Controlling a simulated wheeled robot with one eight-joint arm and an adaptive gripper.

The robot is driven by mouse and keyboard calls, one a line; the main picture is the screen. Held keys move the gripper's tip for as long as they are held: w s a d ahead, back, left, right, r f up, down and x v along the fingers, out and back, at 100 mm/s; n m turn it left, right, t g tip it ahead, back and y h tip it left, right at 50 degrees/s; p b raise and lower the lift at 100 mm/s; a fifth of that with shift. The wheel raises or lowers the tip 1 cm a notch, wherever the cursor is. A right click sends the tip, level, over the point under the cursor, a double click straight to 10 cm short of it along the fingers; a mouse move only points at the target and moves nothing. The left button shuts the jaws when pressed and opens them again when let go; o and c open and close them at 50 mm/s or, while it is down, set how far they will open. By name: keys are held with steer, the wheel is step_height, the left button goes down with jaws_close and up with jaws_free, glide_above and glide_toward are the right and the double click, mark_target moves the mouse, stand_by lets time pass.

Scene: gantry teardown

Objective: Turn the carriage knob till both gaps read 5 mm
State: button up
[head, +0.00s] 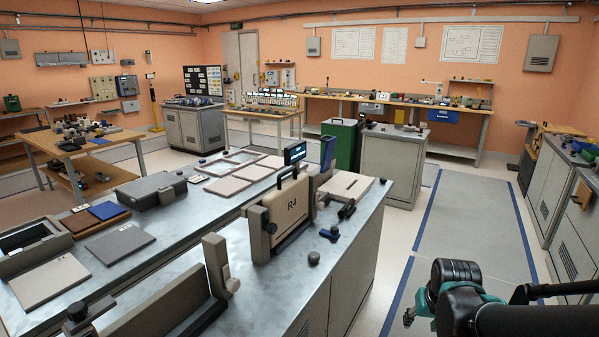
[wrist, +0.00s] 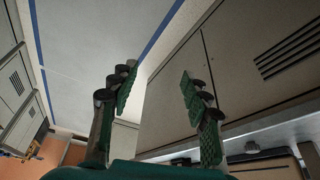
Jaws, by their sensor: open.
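A beige carriage block marked R4 (head: 291,207) stands upright on the metal-topped bench, with a small lit display (head: 295,152) above it. The display's reading is too small to make out. Dark knobs show near the block: one on its front left (head: 268,226), one at its right (head: 347,209) and one on the bench (head: 314,257). I cannot tell which is the carriage knob. My gripper (head: 421,304) is right of the bench, over the floor, apart from the block. In the wrist view my gripper (wrist: 158,92) is open and empty, its green-padded fingers spread.
The bench (head: 240,240) carries flat plates, a grey case (head: 151,190) and a beige upright (head: 216,263) at the front. A grey floor lane (head: 470,215) edged in blue is clear. Grey cabinets (head: 553,205) line the right side. A green bin (head: 340,142) stands behind the bench.

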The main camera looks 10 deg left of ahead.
steer(key=shift+o, duration=0.8)
step_height(320, 180, up, 18)
steer(key=m+g, duration=0.4)
glide_above(314, 254)
step_height(314, 254, down, 17)
steer(key=shift+d+r, duration=0.1)
steer(key=c, duration=1.2)
steer(key=shift+o, duration=0.2)
steer(key=shift+n, duration=0.3)
